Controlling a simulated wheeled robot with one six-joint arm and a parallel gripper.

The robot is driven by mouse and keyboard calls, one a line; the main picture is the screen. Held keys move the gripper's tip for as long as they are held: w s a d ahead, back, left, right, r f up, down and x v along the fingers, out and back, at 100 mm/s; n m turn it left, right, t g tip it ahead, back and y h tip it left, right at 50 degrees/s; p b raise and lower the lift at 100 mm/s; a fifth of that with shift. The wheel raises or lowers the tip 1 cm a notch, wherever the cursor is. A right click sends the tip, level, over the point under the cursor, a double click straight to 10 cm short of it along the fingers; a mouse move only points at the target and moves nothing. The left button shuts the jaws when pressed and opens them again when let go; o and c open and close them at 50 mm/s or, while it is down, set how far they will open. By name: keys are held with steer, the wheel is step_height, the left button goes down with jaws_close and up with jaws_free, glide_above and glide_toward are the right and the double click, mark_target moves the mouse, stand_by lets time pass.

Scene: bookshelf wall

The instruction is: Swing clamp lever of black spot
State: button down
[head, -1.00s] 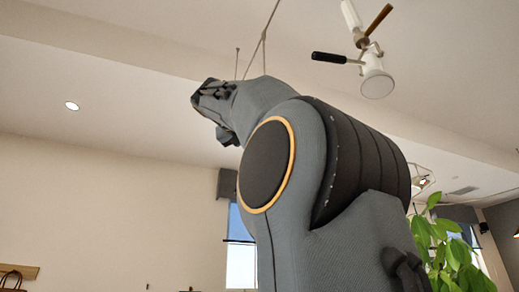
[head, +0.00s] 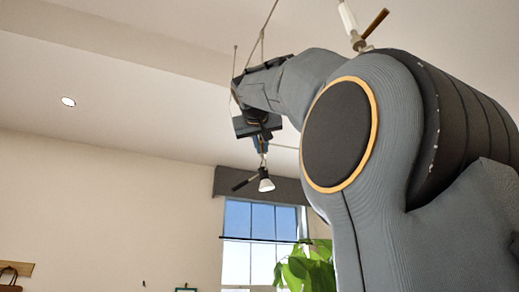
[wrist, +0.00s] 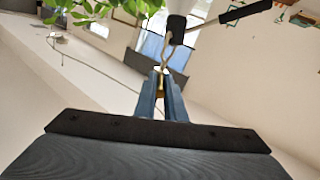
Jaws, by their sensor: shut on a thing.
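My gripper (head: 261,146) is raised at mid picture in the head view, pointing down just above a small hanging spot. In the wrist view its blue-grey fingers (wrist: 160,96) are closed on a small brass-coloured piece, mostly hidden between them. Just beyond them are a black cylinder (wrist: 177,28) and a long black bar (wrist: 245,12). In the head view the spot shows a pale lamp head (head: 265,185) and a black bar (head: 243,183) on its left. I cannot tell which part the brass-coloured piece belongs to.
Another ceiling fixture, with a brown bar (head: 376,23), is partly hidden behind my arm. Thin rods and a cable (head: 235,70) hang close to my wrist. A window (head: 262,230) and a green plant (head: 308,268) are below. The left side is open.

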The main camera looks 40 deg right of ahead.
steer(key=c, duration=1.8)
jaws_free()
steer(key=shift+b+v, duration=1.65)
steer(key=shift+v, duration=2.25)
